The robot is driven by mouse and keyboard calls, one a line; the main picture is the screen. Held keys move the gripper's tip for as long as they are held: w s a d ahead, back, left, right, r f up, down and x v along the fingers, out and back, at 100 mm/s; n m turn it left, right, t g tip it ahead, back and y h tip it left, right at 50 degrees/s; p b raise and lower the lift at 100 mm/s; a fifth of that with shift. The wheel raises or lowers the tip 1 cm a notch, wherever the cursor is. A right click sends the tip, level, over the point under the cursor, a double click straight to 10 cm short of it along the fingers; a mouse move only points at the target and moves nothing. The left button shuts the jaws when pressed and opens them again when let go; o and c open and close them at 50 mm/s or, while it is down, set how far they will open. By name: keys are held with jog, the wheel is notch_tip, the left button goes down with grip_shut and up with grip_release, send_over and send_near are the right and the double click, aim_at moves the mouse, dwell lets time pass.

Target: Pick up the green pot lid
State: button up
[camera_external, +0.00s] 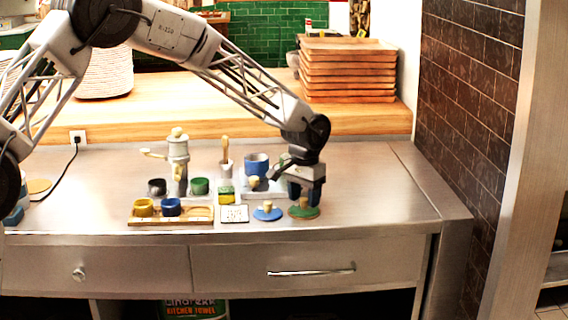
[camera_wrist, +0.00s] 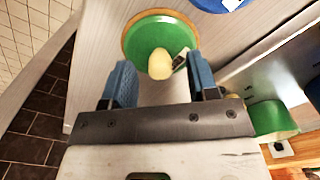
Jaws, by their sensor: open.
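The green pot lid (camera_external: 304,212) lies flat on the steel counter at the right end of the row of objects, with a pale knob on top. In the wrist view the green lid (camera_wrist: 142,35) has a brown rim, and its cream knob (camera_wrist: 160,64) lies just ahead of and between the fingers. My gripper (camera_external: 306,196) is just above the lid, pointing down. Whether a finger touches the lid cannot be told.
A blue lid (camera_external: 267,213) lies just left of the green one. A white card (camera_external: 234,213), a wooden tray (camera_external: 197,222) with yellow and blue cups, and a blue pot (camera_external: 257,165) stand further left and behind. The counter right of the green lid is clear.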

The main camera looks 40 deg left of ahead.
jog(key=shift+f, duration=0.6)
jog(key=shift+c, duration=0.3)
grip_shut()
